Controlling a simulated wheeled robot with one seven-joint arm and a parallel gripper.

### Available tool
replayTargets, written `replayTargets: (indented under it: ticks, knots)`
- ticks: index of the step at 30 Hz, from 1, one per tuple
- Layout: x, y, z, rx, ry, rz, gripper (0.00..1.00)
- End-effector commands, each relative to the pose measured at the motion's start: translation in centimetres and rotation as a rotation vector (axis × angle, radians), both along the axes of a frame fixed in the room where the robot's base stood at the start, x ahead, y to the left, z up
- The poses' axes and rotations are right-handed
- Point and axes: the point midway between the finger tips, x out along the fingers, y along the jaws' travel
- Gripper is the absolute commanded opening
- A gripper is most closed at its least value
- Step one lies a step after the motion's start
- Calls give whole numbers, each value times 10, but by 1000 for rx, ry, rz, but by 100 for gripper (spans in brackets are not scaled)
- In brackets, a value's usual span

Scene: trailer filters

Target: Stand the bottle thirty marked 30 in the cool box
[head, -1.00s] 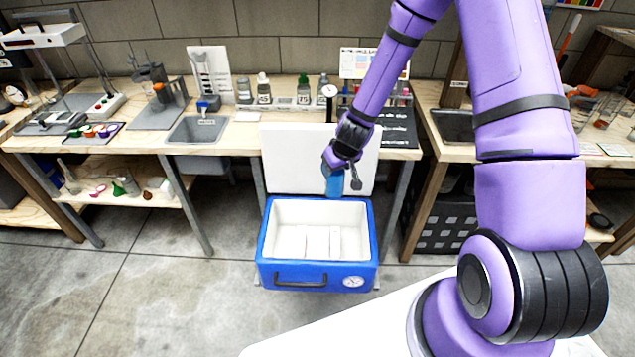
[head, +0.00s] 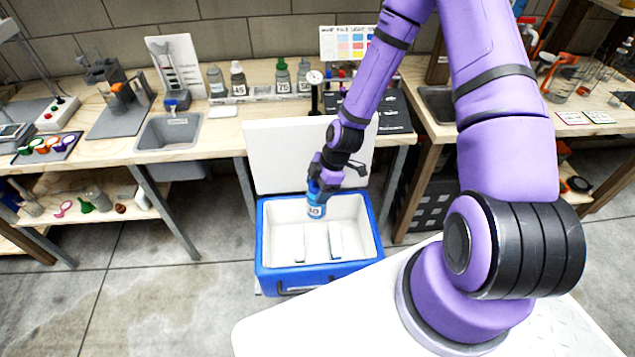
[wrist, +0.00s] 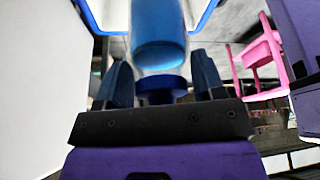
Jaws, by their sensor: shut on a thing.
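The bottle thirty (head: 316,207) has a blue body and a pale label that seems to read 30. My gripper (head: 324,182) is shut on its top end and holds it roughly upright over the back part of the cool box. In the wrist view the blue bottle (wrist: 158,40) shows between the two fingers (wrist: 165,88). The cool box (head: 262,245) is blue with a white inside and stands open, its white lid (head: 282,155) raised at the back. Whether the bottle's base touches the floor of the box cannot be told.
A small dial on a stand (head: 314,90) rises at the bench's edge. Grey floor (head: 150,285) lies clear left of the box.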

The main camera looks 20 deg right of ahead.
Motion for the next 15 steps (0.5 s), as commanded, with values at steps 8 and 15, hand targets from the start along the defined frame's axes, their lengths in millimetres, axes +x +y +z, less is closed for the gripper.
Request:
replayTargets:
  ticks: [8, 15]
  knots:
    - [0, 1, -23, 1, 1, -2, 5]
    - [0, 0, -44, 0, 2, -4, 5]
